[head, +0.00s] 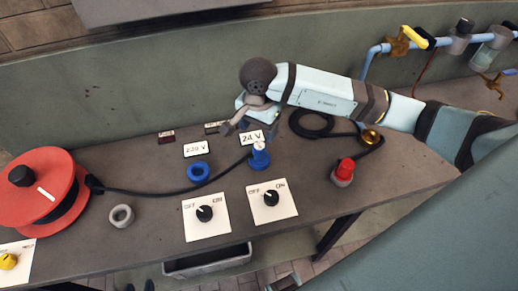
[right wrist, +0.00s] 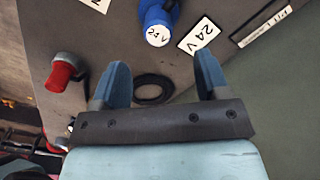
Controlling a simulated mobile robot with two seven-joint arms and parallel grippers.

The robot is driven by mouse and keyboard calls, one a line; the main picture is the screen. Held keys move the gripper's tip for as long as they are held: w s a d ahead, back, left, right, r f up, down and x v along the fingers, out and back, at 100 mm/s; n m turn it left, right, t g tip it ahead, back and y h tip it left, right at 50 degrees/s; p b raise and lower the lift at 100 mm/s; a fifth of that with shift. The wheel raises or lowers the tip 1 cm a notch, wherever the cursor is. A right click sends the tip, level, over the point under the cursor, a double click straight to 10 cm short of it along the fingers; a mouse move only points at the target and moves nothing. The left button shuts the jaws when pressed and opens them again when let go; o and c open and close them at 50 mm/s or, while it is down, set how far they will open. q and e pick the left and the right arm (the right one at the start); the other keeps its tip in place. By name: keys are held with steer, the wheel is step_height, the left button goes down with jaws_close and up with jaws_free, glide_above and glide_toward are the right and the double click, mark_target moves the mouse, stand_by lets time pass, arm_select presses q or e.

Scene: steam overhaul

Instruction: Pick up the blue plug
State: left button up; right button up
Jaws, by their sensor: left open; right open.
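The blue plug (head: 260,157) stands upright on the bench in front of the 24 V sign (head: 252,138). A black cable runs to it from the left. Its white-capped end, marked 24 V, faces the camera in the right wrist view (right wrist: 157,24). My right gripper (head: 240,117) is open and empty, above and behind the plug in the head view. In the right wrist view its fingers (right wrist: 160,78) are apart, and the plug lies beyond their tips, not between them.
A blue ring (head: 197,171) lies left of the plug, near the other sign (head: 197,149). Two switch plates (head: 206,216) are in front. A red cable reel (head: 38,190) stands at left, a red plug (head: 345,169) at right. A black cable coil (head: 311,124) lies behind.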

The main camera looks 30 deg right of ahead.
mark_target(259, 145)
step_height(259, 145, down, 4)
step_height(259, 145, down, 5)
steer(key=shift+s+d+r+p, duration=0.1)
steer(key=shift+s+r+p, duration=0.1)
steer(key=shift+p, duration=0.8)
steer(key=shift+w+f, duration=0.1)
steer(key=shift+f, duration=0.35)
steer(key=c, duration=1.1)
